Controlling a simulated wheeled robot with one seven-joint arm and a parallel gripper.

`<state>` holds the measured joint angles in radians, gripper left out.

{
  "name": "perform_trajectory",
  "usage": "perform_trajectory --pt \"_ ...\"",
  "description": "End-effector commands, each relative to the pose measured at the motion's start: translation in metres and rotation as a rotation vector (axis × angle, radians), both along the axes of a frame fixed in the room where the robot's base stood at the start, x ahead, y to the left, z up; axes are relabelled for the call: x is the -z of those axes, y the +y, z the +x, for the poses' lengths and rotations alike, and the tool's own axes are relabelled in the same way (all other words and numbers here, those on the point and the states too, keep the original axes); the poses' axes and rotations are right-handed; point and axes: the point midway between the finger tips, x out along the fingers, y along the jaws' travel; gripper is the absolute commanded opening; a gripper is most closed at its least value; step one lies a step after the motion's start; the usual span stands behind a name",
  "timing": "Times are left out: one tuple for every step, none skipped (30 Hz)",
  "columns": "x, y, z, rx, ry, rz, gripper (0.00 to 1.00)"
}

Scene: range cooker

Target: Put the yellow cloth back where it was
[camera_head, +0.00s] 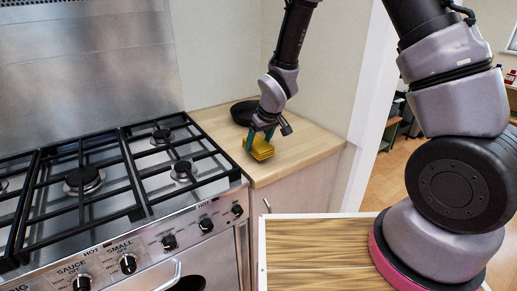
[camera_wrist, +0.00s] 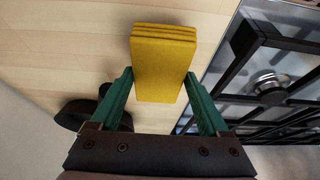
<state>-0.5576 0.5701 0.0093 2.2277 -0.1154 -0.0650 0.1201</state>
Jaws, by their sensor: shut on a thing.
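The yellow cloth (camera_head: 261,150) is a folded stack of several layers. It is at my gripper (camera_head: 260,138), over the wooden counter (camera_head: 310,143) to the right of the cooker. In the wrist view the cloth (camera_wrist: 163,65) lies between the two green fingers (camera_wrist: 157,100), and my gripper is shut on it. I cannot tell whether the cloth's underside touches the counter.
A black pan (camera_head: 243,110) stands at the back of the counter, behind my gripper. The range cooker (camera_head: 165,215) with black grates and front knobs is on the left. A wall closes off the back. The counter's front right part is clear.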

Motion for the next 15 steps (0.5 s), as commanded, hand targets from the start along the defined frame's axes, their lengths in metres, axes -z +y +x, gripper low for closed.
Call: perform_trajectory --pt "0.01 0.0 -0.001 0.0 0.003 -0.002 0.34" --pt "0.014 0.0 -0.001 0.001 0.004 -0.002 0.34" --pt "0.019 0.0 -0.001 0.0 0.003 -0.001 0.34" --pt "0.022 0.0 -0.001 0.0 0.003 -0.001 0.34" --pt "0.024 0.0 -0.001 -0.001 0.002 -0.001 0.34" --pt "0.025 0.001 -0.001 -0.001 0.001 0.0 0.34" --pt "0.026 0.001 0.0 -0.001 0.0 0.0 0.34" --pt "0.026 0.001 0.0 -0.001 0.0 0.0 0.34" --pt "0.025 0.001 0.0 -0.001 -0.001 0.001 0.34" --pt "0.025 0.001 0.0 -0.001 -0.001 0.001 0.34" --pt "0.025 0.001 0.0 -0.001 0.0 0.0 0.34" --pt "0.025 0.001 0.0 -0.001 0.0 0.0 0.34" --pt "0.025 0.001 0.0 -0.001 0.0 0.0 0.34" --pt "0.025 0.001 0.0 -0.001 0.0 0.0 0.34" --pt "0.026 0.0 0.0 -0.001 0.0 0.0 0.34"
